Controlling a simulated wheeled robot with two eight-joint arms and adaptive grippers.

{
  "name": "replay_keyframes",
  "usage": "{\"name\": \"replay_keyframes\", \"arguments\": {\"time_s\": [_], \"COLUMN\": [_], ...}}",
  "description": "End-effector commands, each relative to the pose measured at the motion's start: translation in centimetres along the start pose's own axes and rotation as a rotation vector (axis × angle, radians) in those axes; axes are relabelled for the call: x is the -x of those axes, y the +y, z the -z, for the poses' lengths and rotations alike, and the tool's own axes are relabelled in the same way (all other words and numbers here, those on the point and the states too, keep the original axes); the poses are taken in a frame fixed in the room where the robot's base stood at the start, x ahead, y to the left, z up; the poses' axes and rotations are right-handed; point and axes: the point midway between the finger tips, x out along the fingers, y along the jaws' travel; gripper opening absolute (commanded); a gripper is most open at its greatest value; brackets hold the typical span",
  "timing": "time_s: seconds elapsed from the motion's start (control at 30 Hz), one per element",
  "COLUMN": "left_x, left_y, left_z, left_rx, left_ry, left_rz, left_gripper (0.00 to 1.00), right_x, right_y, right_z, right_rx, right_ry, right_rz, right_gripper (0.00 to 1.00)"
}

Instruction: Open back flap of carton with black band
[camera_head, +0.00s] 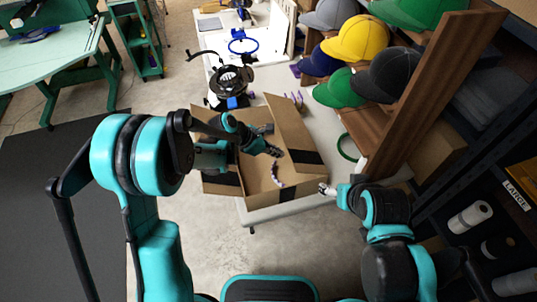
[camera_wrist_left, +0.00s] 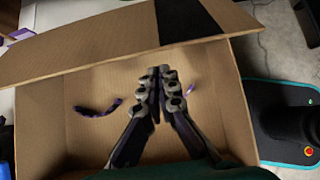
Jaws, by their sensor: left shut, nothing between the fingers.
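The brown carton (camera_head: 262,200) stands open on the white table, with black bands on its wall and flaps. One long flap (camera_head: 288,122) stands up along its right side, its black band near the front end. In the left wrist view this flap (camera_wrist_left: 90,40) crosses the top, its black band (camera_wrist_left: 187,20) right of centre. Another flap (camera_head: 220,184) hangs outward at the left. My left gripper (camera_head: 275,151) is shut and empty over the carton's opening, beside the standing flap; its fingertips (camera_wrist_left: 160,72) show close together. My right gripper (camera_head: 326,189) is outside the carton's front right; its jaws are too small to judge.
A curved purple item (camera_head: 277,174) lies inside the carton. A black round device (camera_head: 230,84) stands behind it. A green ring (camera_head: 347,147) lies to the right, near a wooden rack (camera_head: 430,95) with several caps. Dark shelving stands at the far right.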

Motion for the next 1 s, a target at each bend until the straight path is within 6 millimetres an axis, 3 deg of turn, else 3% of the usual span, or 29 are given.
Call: {"name": "replay_keyframes", "arguments": {"time_s": [0.2,0.67,1.0], "left_x": [0.7,0.9,1.9], "left_y": [0.0,0.0,-0.1], "left_z": [-1.9,-2.2,-4.7], "left_rx": [-0.001,-0.001,-0.005], "left_ry": [0.001,0.005,0.133], "left_rz": [0.001,0.000,0.002], "left_gripper": [0.00,0.00,0.00], "right_x": [-0.2,-0.1,2.2], "right_y": [0.0,0.0,0.0], "right_z": [-0.1,0.0,1.6], "right_rx": [0.000,0.000,0.000], "right_ry": [0.000,0.000,0.000], "right_rz": [0.000,0.000,0.000], "right_gripper": [0.75,0.75,0.75]}}
